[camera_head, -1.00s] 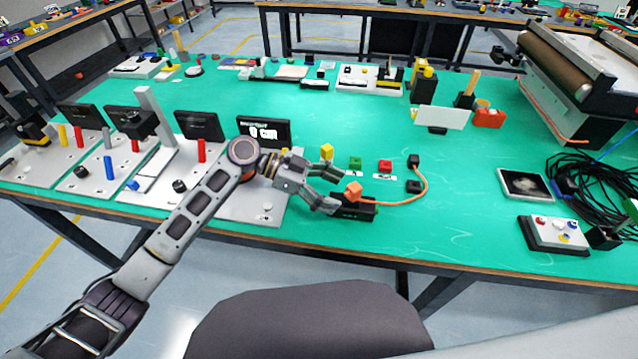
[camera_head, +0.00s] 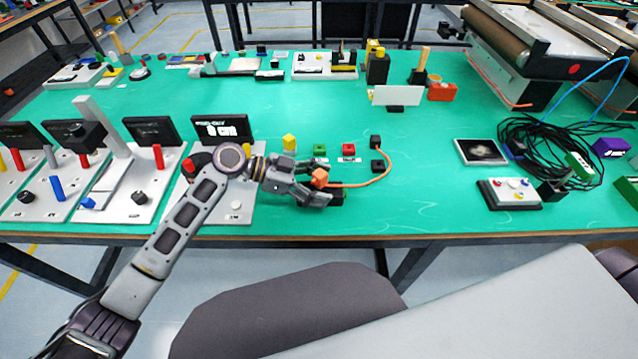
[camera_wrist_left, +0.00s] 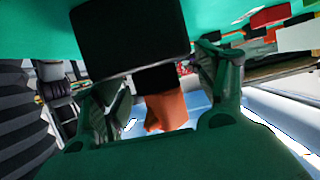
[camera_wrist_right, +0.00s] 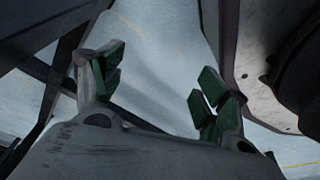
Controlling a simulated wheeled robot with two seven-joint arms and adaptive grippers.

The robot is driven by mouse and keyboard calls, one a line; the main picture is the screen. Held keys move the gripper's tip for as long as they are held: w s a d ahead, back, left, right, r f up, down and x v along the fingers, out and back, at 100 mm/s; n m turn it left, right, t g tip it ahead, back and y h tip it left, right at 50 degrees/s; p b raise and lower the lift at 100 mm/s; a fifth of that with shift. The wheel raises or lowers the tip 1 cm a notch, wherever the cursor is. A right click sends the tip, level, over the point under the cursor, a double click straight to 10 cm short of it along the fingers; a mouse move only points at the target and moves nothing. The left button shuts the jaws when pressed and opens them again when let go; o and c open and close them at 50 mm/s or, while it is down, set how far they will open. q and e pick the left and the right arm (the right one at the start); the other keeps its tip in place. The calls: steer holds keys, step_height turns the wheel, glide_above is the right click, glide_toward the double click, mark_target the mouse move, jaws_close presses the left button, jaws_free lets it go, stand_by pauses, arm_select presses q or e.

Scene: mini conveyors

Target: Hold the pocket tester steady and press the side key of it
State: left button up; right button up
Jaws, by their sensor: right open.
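I cannot tell for certain which thing is the pocket tester, and no side key can be made out. My left gripper (camera_head: 316,183) is low over the front of the green table. Its fingers stand apart on either side of an orange block (camera_head: 320,177) with an orange cable, beside a black block (camera_head: 337,196). In the left wrist view the orange block (camera_wrist_left: 166,112) shows between the fingers with gaps at its sides, and a large black block (camera_wrist_left: 128,38) fills the top. My right gripper (camera_wrist_right: 160,72) is open and empty, with floor behind it; the head view does not show it.
Black sockets (camera_head: 376,142) end the orange cable. Yellow, green and red blocks (camera_head: 348,149) stand behind. An orange-red box (camera_head: 441,91) stands next to a white board (camera_head: 397,95). A white button panel (camera_head: 509,193) and black cable coil (camera_head: 545,150) are right.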

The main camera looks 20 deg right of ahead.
arm_select(q)
steer(key=c, duration=0.9)
arm_select(e)
steer(key=shift+w+d, duration=0.15)
steer(key=shift+d, duration=0.05)
arm_select(q)
steer(key=shift+c, duration=0.8)
arm_select(e)
steer(key=shift+a, duration=0.1)
steer(key=shift+c, duration=0.7)
steer(key=shift+s+a+f, duration=0.15)
steer(key=shift+s+a, duration=0.3)
steer(key=shift+s, duration=0.15)
steer(key=c, duration=0.7)
steer(key=shift+s+a+f, duration=0.1)
steer(key=shift+s, duration=0.15)
steer(key=c, duration=0.5)
steer(key=shift+w, duration=0.1)
jaws_close()
steer(key=shift+w+d+r, duration=0.3)
steer(key=shift+w+d, duration=0.35)
steer(key=shift+w, duration=0.1)
steer(key=shift+a, duration=0.15)
